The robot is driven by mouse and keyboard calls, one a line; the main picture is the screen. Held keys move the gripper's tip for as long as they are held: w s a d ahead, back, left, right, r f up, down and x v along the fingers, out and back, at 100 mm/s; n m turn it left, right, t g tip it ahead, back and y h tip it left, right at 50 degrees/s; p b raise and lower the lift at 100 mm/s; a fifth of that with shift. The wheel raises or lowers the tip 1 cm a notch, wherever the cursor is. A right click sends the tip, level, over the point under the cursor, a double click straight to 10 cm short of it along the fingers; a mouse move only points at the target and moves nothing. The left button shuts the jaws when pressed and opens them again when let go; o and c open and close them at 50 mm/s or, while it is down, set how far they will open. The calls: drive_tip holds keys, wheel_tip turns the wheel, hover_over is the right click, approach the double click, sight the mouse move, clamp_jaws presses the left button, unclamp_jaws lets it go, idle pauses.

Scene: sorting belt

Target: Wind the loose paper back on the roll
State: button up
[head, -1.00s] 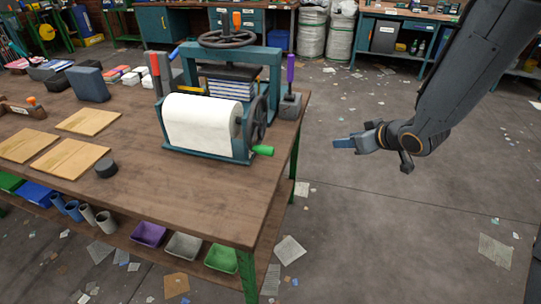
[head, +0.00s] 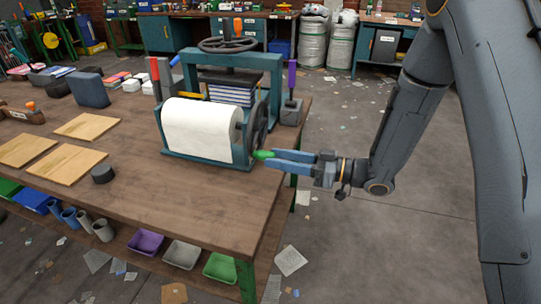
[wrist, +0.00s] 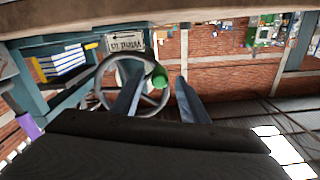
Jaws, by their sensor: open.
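The white paper roll (head: 198,128) sits in a teal frame on the wooden table, with a sheet hanging down its front. A crank wheel (head: 259,124) with a green handle (head: 262,155) is on the roll's right side. My gripper (head: 275,160) is open, its two blue fingers pointing left at the green handle. The handle is at the fingertips; I cannot tell whether they touch it. In the wrist view, the grey wheel (wrist: 104,79) and green handle (wrist: 157,76) lie ahead, the handle near the left finger. A sign reading "Wind in" (wrist: 124,42) shows behind the wheel.
A teal press (head: 275,75) with a stack of books (head: 232,94) stands behind the roll. A purple-handled tool (head: 291,80) stands in a grey block to its right. Wooden boards (head: 69,163) and a black puck (head: 103,174) lie left.

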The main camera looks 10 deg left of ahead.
drive_tip(key=shift+w+a, duration=0.15)
drive_tip(key=shift+a, duration=1.2)
clamp_jaws()
drive_tip(key=shift+r+p, duration=0.15)
drive_tip(key=shift+p, duration=0.2)
